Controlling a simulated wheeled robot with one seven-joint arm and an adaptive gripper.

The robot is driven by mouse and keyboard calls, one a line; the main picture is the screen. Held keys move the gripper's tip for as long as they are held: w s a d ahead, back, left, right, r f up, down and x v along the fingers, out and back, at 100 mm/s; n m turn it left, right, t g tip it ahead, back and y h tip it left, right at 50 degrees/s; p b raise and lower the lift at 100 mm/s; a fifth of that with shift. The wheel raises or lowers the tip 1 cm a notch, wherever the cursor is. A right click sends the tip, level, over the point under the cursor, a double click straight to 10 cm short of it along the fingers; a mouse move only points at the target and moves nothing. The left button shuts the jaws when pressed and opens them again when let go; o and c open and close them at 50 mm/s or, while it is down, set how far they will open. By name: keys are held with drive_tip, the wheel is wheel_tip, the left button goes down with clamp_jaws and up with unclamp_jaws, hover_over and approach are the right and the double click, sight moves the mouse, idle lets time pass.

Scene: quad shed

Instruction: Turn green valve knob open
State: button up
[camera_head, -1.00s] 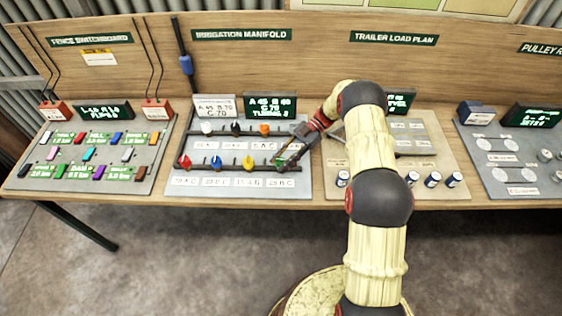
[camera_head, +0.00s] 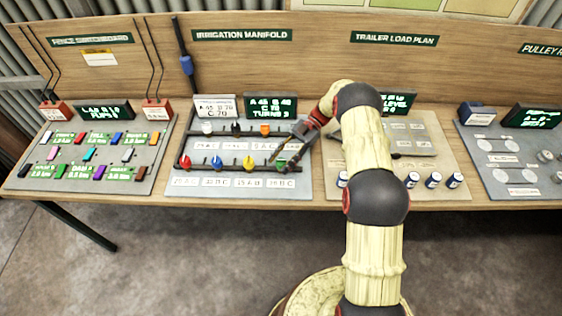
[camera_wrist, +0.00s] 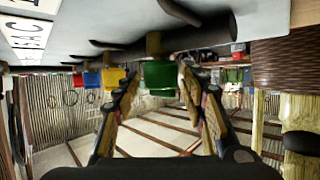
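The green valve knob (camera_wrist: 159,76) hangs on its stem at the pipe in the wrist view, between and just beyond the tips of my fingers. My gripper (camera_wrist: 162,98) is open, with one finger on each side of the knob and visible gaps. In the head view my gripper (camera_head: 281,165) reaches down to the right end of the lower pipe on the irrigation manifold board (camera_head: 176,140). The green knob (camera_head: 281,162) is partly hidden there by the fingers.
The yellow knob (camera_head: 248,162), blue knob (camera_head: 216,162) and red knob (camera_head: 185,162) sit left along the same pipe. An upper pipe carries white, black and orange knobs (camera_head: 265,130). A display (camera_head: 271,106) stands behind. The trailer load plan board (camera_head: 440,150) lies to the right.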

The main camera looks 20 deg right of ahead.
drive_tip(key=shift+o, duration=0.6)
drive_tip(key=shift+d, duration=0.1)
drive_tip(key=shift+w+d+r, duration=0.1)
drive_tip(key=shift+w+d, duration=0.05)
drive_tip(key=shift+d, duration=0.15)
drive_tip(key=v, duration=1.1)
